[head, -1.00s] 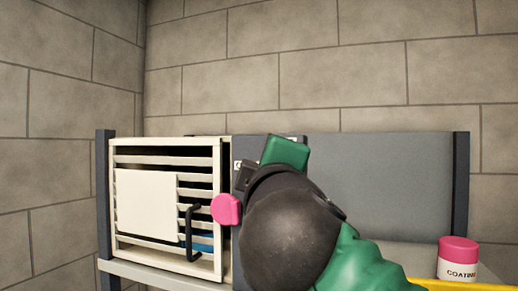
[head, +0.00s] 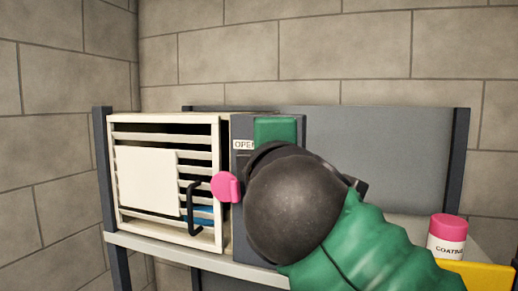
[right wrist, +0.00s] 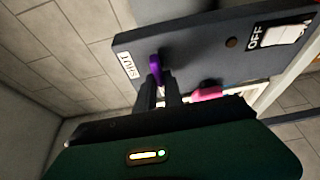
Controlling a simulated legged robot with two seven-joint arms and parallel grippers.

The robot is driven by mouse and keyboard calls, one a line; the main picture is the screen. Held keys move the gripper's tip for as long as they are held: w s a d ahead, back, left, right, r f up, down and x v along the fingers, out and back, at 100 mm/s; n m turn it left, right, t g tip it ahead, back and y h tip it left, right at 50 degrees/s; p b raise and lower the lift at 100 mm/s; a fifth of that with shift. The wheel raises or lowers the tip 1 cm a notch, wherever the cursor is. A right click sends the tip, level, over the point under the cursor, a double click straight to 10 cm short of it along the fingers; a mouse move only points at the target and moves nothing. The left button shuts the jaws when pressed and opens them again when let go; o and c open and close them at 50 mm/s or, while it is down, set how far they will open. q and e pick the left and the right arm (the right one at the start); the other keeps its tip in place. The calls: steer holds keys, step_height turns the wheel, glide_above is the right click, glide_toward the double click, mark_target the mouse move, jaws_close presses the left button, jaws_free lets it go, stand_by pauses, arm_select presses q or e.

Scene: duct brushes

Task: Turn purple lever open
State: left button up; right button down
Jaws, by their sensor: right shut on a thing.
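The purple lever (right wrist: 155,68) sits on the face of a dark grey box (right wrist: 205,52) in the right wrist view. My right gripper (right wrist: 161,88) is shut on its near end. The lever's exact angle is hard to tell. In the head view the same box (head: 240,165) stands beside the vent, with a partly covered OPEN label (head: 243,144) on its upper left. There my dark wrist and green arm hide the lever and the fingertips. My left gripper is in neither view.
A cream slatted vent door (head: 148,180) with a black handle (head: 192,210) stands left of the box. A pink knob (head: 226,187) is close to my wrist. A pink-lidded COATING jar (head: 447,238) stands at right. A white OFF switch (right wrist: 288,34) is on the box.

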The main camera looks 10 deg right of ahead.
steer(key=shift+w+f, duration=0.1)
steer(key=shift+f, duration=0.1)
steer(key=c, duration=1.5)
jaws_free()
steer(key=shift+c, duration=0.2)
steer(key=shift+o, duration=0.4)
steer(key=shift+w, duration=0.15)
steer(key=b+v, duration=0.3)
steer(key=v, duration=0.4)
steer(key=shift+s, duration=0.25)
steer(key=shift+w, duration=0.1)
